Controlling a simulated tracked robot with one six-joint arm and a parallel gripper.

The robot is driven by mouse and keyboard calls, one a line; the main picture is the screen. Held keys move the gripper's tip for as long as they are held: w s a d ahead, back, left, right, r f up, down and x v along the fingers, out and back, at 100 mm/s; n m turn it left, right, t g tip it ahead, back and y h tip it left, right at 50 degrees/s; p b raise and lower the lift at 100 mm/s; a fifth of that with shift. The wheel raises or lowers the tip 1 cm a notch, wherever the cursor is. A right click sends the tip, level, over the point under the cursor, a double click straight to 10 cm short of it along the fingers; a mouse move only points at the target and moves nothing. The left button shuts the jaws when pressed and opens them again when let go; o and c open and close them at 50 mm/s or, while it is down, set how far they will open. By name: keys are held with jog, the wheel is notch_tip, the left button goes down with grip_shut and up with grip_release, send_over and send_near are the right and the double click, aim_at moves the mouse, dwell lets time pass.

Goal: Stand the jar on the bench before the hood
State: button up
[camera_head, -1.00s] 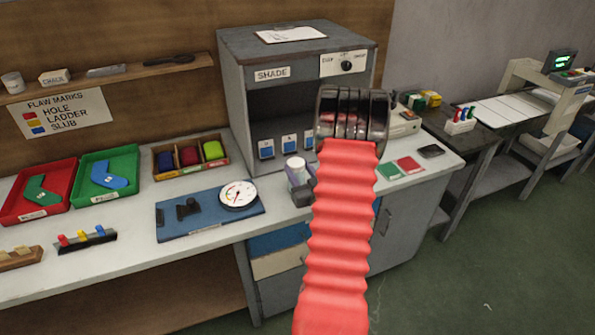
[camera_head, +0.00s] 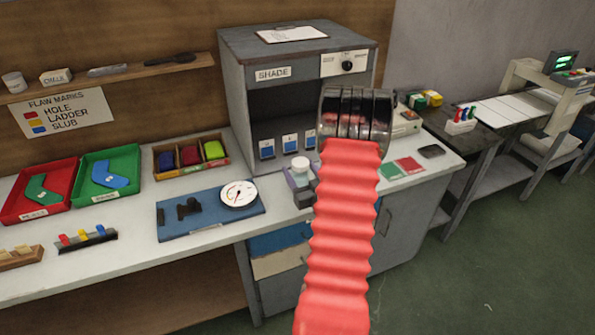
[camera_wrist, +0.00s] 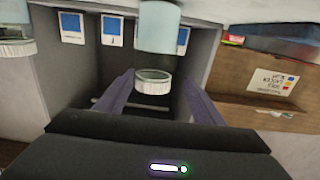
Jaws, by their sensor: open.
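The jar (camera_head: 300,164) shows its pale lid at the front of the bench (camera_head: 120,262), before the open grey shade hood (camera_head: 240,100). In the wrist view, which is upside down, the jar's pale blue body (camera_wrist: 158,28) and white lid lie in line with the space between my purple fingers. My gripper (camera_head: 302,186) is open; in the head view its fingers are beside and below the lid. It also shows in the wrist view (camera_wrist: 155,98). The jar's base is hidden in the head view, and contact with the bench or fingers cannot be told.
Another jar (camera_wrist: 14,45) shows at the wrist view's left edge. A blue board (camera_head: 180,228) with a round dial (camera_head: 238,194) lies left of my gripper. Blue cards (camera_head: 289,143) stand inside the hood. Red and green cards (camera_head: 409,165) lie to the right.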

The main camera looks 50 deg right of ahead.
jog(key=v, duration=1.1)
jog(key=shift+s, duration=0.15)
dwell(0.3)
jog(key=w+a+r+n+g+y, duration=0.35)
jog(key=w+a+r, duration=0.45)
jog(key=w+a, duration=0.35)
jog(key=a+r+g+y, duration=0.1)
jog(key=a+r+g, duration=0.35)
jog(key=a, duration=0.85)
jog(key=s+a+r+n+y, duration=0.1)
jog(key=s+a+r+y, duration=0.1)
jog(key=s+a, duration=0.5)
jog(key=s+a+r+n+g+y, duration=0.1)
jog(key=s+a+r+y, duration=0.1)
jog(key=s+a, duration=0.5)
jog(key=a+r, duration=0.1)
jog(key=a, duration=0.4)
jog(key=shift+s+a+n+g+y, duration=0.3)
jog(key=shift+s+n+y, duration=0.05)
